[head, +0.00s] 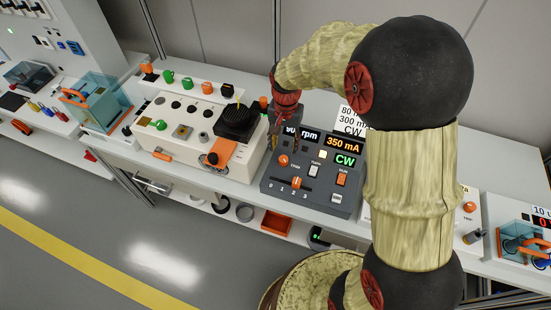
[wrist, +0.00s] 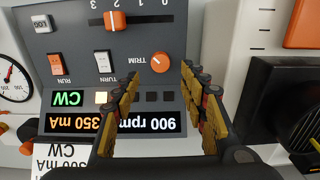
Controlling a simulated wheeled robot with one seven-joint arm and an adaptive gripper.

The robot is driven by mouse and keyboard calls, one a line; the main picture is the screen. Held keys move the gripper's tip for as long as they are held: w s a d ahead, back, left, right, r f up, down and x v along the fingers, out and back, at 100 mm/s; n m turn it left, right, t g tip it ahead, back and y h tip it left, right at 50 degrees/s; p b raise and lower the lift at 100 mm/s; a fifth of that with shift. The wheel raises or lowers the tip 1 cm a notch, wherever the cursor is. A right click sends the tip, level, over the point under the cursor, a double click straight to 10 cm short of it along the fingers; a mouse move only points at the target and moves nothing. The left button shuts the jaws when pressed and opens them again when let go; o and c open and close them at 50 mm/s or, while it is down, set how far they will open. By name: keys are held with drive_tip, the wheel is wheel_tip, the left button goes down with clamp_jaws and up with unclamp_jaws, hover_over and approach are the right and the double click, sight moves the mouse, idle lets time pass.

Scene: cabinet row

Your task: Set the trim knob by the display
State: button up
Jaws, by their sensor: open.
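The trim knob (wrist: 161,62) is a round orange knob labelled TRIM on a dark grey panel; in the head view the knob (head: 283,160) sits at the panel's left. The display (wrist: 112,123) reads 900 rpm and 350 mA, with a green CW (wrist: 68,98) beside it. In the head view, the mA display (head: 344,142) shows 350 mA, while my gripper partly covers the rpm figure. My gripper (wrist: 160,78) is open and empty. Its fingertips point toward the knob, one to each side in the picture; whether they touch it cannot be told.
A white card (head: 351,118) behind the panel reads 300 mA and CW, its top line partly hidden. The slider (head: 296,183), TURN switch (head: 315,171) and RUN switch (head: 341,179) lie near the knob. A cream box (head: 184,132) with a black block (head: 236,121) stands at left.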

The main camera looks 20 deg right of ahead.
sight(284, 159)
wheel_tip(284, 159, down, 8)
drive_tip(key=b, duration=0.2)
drive_tip(key=shift+w+b, duration=0.1)
drive_tip(key=shift+b, duration=0.25)
drive_tip(key=shift+r, duration=0.1)
drive_tip(key=c, duration=0.3)
drive_tip(key=c, duration=0.7)
clamp_jaws()
drive_tip(key=shift+p, duration=0.4)
drive_tip(key=n+p, duration=0.3)
drive_tip(key=n, duration=0.1)
drive_tip(key=shift+r, duration=0.15)
drive_tip(key=shift+n+p, duration=1.15)
drive_tip(key=shift+n, duration=1.05)
